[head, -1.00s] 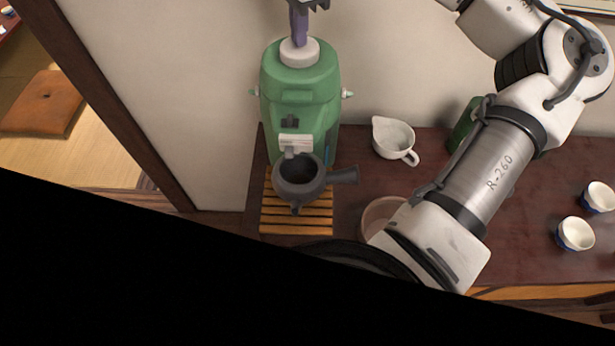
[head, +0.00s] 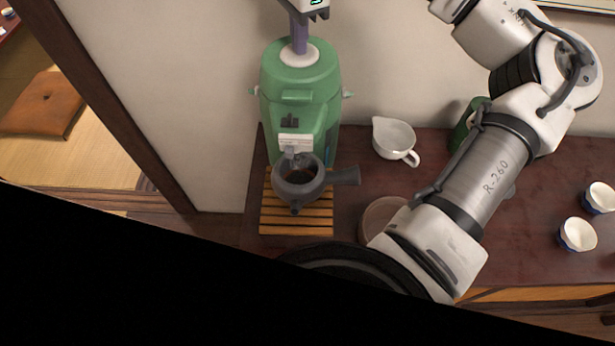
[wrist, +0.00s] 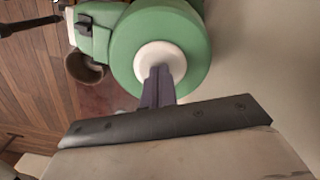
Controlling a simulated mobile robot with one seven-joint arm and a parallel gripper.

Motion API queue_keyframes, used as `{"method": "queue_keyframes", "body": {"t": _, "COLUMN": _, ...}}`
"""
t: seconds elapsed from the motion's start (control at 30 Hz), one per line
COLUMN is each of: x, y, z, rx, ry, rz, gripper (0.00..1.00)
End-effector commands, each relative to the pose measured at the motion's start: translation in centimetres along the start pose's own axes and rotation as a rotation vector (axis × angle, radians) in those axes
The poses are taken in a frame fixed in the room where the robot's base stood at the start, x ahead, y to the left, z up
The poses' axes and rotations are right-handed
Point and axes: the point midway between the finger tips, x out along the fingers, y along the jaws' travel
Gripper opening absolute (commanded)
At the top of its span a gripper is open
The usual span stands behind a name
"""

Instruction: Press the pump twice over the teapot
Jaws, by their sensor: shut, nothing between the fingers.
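The green pump dispenser (head: 318,85) stands against the wall, with a round white button (head: 300,61) on its top. My gripper (head: 299,50) is shut and empty, pointing down with its fingertips on the button, which sits low in the lid. In the wrist view, the fingertips (wrist: 160,72) meet the middle of the white button (wrist: 150,53). The dark grey teapot (head: 290,193) is open and stands under the dispenser's spout, its handle to the right. Its inside looks brownish. Part of the teapot (wrist: 85,70) also shows in the wrist view.
The teapot stands on a slatted wooden board (head: 297,224). A white spouted jug (head: 393,138) is to the right. A round pinkish bowl (head: 372,222) and a dark green container (head: 462,130) are partly hidden by my arm. Two white-and-blue cups (head: 577,236) are far right.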

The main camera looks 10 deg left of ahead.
Motion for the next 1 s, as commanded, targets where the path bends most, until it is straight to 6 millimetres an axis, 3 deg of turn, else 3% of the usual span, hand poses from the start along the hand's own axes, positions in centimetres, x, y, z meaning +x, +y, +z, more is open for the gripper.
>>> {"method": "queue_keyframes", "body": {"t": 0.5, "x": -3.1, "y": 0.0, "z": 0.1, "rx": -0.002, "ry": -0.001, "rz": 0.002, "gripper": 0.00}}
{"method": "queue_keyframes", "body": {"t": 1.0, "x": -3.1, "y": 0.0, "z": 0.0, "rx": 0.000, "ry": 0.000, "rz": 0.000, "gripper": 0.00}}
